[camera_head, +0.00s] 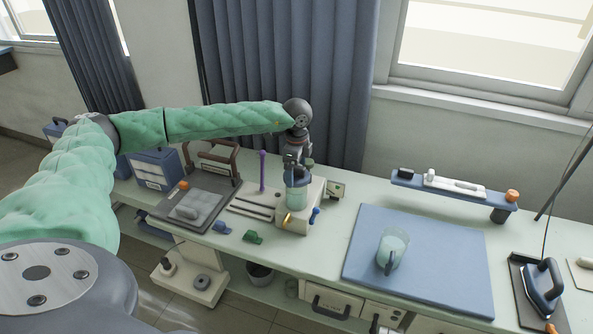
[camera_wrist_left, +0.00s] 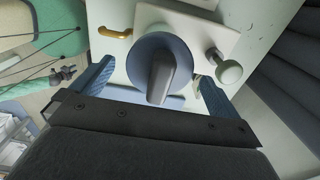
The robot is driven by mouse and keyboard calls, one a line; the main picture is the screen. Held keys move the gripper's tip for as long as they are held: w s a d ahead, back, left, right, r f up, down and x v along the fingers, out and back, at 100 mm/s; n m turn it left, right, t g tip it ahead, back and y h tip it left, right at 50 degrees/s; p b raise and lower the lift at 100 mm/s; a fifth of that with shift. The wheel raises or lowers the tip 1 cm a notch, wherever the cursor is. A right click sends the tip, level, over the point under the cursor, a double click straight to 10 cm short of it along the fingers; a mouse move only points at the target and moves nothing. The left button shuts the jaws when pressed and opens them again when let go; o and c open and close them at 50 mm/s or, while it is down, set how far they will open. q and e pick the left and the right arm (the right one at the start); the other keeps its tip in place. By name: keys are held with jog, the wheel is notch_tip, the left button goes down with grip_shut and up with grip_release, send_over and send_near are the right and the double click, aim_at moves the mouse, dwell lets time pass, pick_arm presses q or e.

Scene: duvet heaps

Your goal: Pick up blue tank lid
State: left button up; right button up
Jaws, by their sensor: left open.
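The blue tank lid (camera_wrist_left: 140,57) is a round blue disc with a grey upright handle (camera_wrist_left: 160,75), seen from above in the left wrist view. In the head view, the clear tank (camera_head: 297,196) stands upright on a white machine base (camera_head: 292,218) with a yellow tap and a blue knob. My left gripper (camera_head: 297,162) points down just above the tank. In the left wrist view my left gripper (camera_wrist_left: 157,90) is open, with one blue finger on each side of the lid and its handle. Contact with the handle cannot be told. My right gripper is out of view.
A glass jug (camera_head: 399,244) stands on a blue mat (camera_head: 450,265) to the right. A grey press-like tray (camera_head: 190,205) and small blue and green pieces lie left of the machine. A raised shelf (camera_head: 455,189) and an iron (camera_head: 543,285) are farther right. Curtains hang behind.

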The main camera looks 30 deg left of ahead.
pick_arm(q)
jog(key=shift+f, duration=0.1)
jog(key=c, duration=1)
jog(key=shift+o, duration=0.2)
